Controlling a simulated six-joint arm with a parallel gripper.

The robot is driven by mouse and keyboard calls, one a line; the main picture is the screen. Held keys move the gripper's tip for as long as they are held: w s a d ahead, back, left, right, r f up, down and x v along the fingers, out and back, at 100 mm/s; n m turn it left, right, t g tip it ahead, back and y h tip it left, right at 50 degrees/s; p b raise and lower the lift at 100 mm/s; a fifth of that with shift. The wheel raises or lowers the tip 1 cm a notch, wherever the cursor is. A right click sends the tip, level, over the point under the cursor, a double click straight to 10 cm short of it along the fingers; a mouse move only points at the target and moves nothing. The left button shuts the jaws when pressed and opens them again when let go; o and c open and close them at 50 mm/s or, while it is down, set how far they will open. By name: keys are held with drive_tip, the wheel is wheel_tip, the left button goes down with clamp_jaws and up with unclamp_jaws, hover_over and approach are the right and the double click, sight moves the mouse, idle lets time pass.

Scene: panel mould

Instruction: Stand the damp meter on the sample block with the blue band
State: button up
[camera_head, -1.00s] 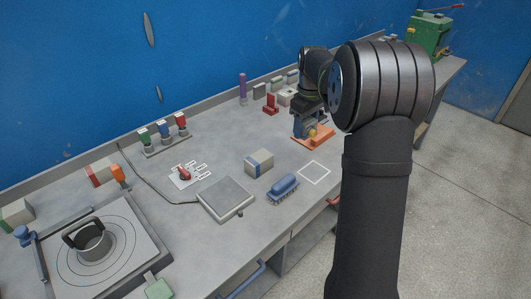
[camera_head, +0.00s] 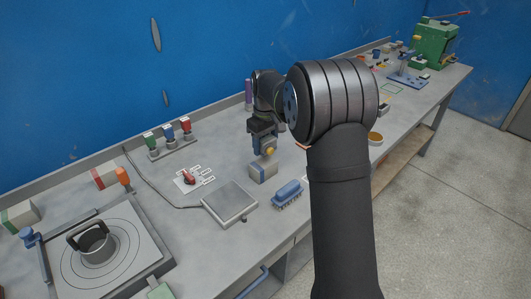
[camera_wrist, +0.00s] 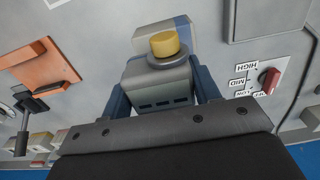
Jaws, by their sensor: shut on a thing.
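The damp meter is a grey body with a yellow round knob (camera_wrist: 164,43); the knob also shows in the head view (camera_head: 270,152). My gripper (camera_wrist: 162,88) is shut on the meter, a blue finger on each side of its body. It also shows in the head view (camera_head: 263,140), just over the sample block with the blue band (camera_head: 263,173). That block is pale and lies on the bench; in the wrist view its end and blue band (camera_wrist: 183,24) show beyond the meter. The meter's lower end is hidden, so I cannot tell whether it touches the block.
A grey square plate (camera_head: 230,202) and a blue brush-like thing (camera_head: 288,193) lie near the block. A red dial (camera_head: 188,177) sits behind the plate. Blocks with red (camera_head: 106,175) and green (camera_head: 20,216) bands stand left. An orange stand (camera_wrist: 45,70) is beside my gripper.

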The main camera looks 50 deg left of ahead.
sight(266, 152)
drive_tip(key=shift+f, duration=1.95)
drive_tip(key=shift+f, duration=0.15)
drive_tip(key=o, duration=1.2)
drive_tip(key=shift+o, duration=0.2)
wheel_tip(266, 152, up, 12)
drive_tip(key=shift+r, duration=0.15)
wheel_tip(266, 152, down, 12)
drive_tip(key=shift+r, duration=1.65)
